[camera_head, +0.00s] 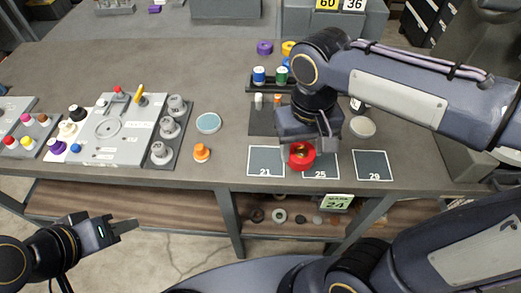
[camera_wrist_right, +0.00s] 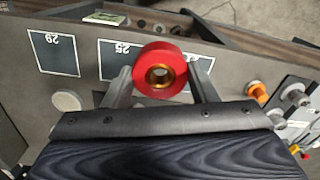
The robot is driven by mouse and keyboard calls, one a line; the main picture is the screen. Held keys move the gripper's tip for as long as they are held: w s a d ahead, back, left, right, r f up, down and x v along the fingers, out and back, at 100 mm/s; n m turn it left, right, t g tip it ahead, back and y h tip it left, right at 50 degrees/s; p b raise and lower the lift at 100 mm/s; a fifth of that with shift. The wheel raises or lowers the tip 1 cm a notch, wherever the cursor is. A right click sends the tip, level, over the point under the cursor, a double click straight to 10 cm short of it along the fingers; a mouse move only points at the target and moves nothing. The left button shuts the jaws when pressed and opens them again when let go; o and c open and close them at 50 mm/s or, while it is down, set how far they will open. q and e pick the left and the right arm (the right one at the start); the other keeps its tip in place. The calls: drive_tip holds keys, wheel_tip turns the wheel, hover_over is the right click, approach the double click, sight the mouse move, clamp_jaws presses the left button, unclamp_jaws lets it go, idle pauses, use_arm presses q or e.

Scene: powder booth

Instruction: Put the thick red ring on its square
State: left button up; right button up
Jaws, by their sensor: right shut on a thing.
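The thick red ring (camera_head: 301,166) has a brass-coloured bore. My right gripper (camera_head: 301,150) is shut on it; the wrist view shows the ring (camera_wrist_right: 147,76) between its two fingers (camera_wrist_right: 162,84). The ring is in front of the left part of the dark square labelled 25 (camera_head: 326,166). I cannot tell whether it touches the table. Square 21 (camera_head: 264,160) lies to the left and square 29 (camera_head: 372,166) to the right, both empty. My left gripper (camera_head: 122,227) is low at the left, away from the table; its jaw opening is unclear.
An orange knob (camera_head: 201,152) and a pale blue disc (camera_head: 208,123) are left of the squares. A grey disc (camera_head: 362,127) lies behind square 29. A rack with coloured pieces (camera_head: 259,76) stands behind my right gripper. A grey panel (camera_head: 120,125) fills the left.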

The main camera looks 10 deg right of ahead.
drive_tip(key=w+a+f, duration=0.1)
drive_tip(key=w+f, duration=0.1)
drive_tip(key=w+a+f, duration=0.2)
drive_tip(key=w, duration=0.1)
drive_tip(key=w+a+f, duration=0.1)
drive_tip(key=w+f, duration=0.1)
drive_tip(key=f, duration=0.1)
drive_tip(key=shift+w+a+p, duration=0.3)
drive_tip(key=shift+w+p, duration=0.05)
drive_tip(key=shift+w, duration=0.05)
drive_tip(key=shift+w+a+f, duration=0.2)
drive_tip(key=shift+w+f, duration=0.15)
drive_tip(key=shift+f, duration=1.7)
drive_tip(key=shift+f, duration=0.15)
drive_tip(key=o, duration=1.1)
